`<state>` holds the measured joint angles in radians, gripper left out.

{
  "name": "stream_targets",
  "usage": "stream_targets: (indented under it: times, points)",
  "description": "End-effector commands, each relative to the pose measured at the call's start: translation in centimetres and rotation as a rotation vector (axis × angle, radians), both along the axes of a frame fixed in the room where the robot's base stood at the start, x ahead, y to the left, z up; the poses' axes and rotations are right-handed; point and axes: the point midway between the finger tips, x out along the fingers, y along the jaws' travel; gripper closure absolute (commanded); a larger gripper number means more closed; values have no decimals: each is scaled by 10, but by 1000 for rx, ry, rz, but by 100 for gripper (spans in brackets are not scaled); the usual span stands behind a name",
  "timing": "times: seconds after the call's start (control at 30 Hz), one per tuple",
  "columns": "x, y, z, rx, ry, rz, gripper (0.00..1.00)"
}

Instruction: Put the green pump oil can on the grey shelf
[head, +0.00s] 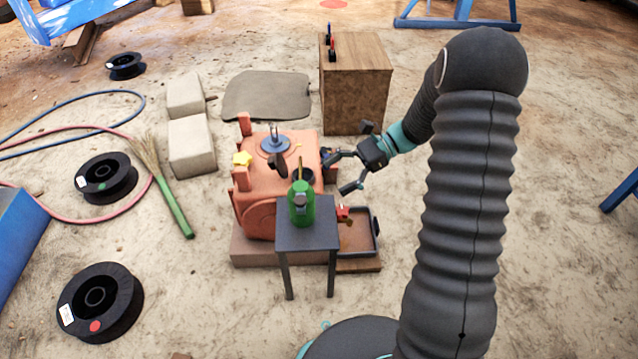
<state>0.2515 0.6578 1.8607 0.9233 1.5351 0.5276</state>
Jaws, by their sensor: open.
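The green pump oil can (301,209) stands upright on the small dark grey shelf (318,237), towards its left back part. The shelf has thin legs and stands in front of the orange jaw crusher (254,213). My gripper (338,175) is open and empty, with its fingers pointing left. In the picture it is to the right of the can and above it, apart from it. The gap in depth between them is hard to judge.
A shallow tray (374,235) lies right of the shelf, with a small red item (343,213) near it. A wooden box (356,88) stands behind. Pale blocks (190,146), a green-handled broom (175,210), black spools (98,302) and hoses lie left. The front ground is mostly clear.

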Motion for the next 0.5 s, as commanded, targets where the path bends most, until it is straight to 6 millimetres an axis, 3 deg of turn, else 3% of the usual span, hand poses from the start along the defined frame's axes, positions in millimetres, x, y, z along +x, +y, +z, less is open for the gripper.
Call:
stream_targets:
  times: [0.27,0.5]
  points:
    - [5,-21,11,-6,-6,3,9]
    - [-21,-15,46,-121,-152,99,9]
